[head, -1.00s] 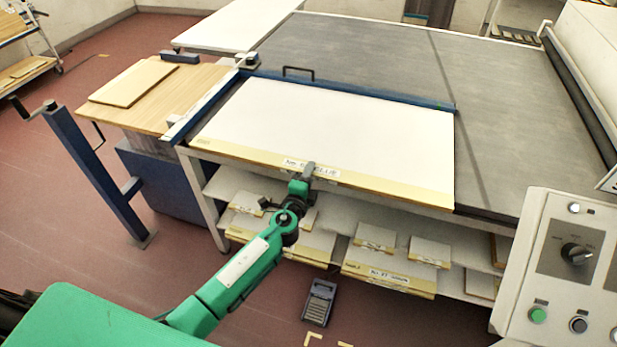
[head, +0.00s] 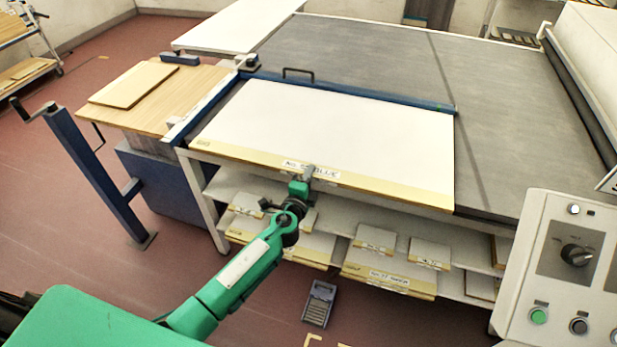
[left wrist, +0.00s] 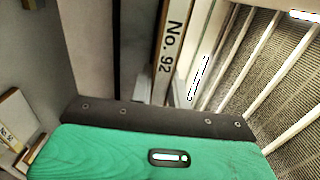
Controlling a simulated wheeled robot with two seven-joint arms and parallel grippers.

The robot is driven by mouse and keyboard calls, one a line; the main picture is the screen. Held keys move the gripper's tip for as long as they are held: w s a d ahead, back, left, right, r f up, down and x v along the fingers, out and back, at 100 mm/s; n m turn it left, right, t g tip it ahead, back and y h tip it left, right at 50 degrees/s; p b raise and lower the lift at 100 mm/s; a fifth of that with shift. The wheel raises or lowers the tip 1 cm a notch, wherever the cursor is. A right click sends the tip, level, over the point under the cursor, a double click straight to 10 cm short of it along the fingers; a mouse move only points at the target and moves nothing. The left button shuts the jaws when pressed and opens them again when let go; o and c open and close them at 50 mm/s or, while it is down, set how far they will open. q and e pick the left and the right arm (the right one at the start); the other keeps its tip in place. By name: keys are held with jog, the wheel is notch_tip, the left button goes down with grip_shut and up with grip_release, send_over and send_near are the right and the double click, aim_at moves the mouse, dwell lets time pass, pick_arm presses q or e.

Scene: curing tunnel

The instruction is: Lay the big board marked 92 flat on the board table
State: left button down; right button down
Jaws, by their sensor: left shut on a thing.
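The big board (head: 330,120) has a white face and a tan near strip with a label. The label's number is partly covered in the head view. In the left wrist view "No. 92" reads clearly on the board's edge (left wrist: 175,35). The board appears to lie flat on the board table (head: 215,160), along the blue left rail (head: 205,105) and blue back rail (head: 350,90). My left gripper (head: 309,173) is shut on the middle of the board's near edge. Its fingertips are not clear in the wrist view. My right gripper is out of view.
Smaller labelled boards (head: 390,270) lie on the shelf under the table. A grey belt surface (head: 510,120) adjoins at the right, with a control panel (head: 570,270) in front. A wooden side table (head: 190,85) carries a panel. A blue crank post (head: 90,170) stands left.

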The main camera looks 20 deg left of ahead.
pick_arm(q)
jog(key=shift+r, duration=0.3)
jog(key=shift+s+f, duration=0.1)
jog(key=shift+s, duration=0.25)
jog(key=s, duration=1.2)
jog(key=shift+s+a, duration=0.2)
jog(key=shift+a, duration=0.05)
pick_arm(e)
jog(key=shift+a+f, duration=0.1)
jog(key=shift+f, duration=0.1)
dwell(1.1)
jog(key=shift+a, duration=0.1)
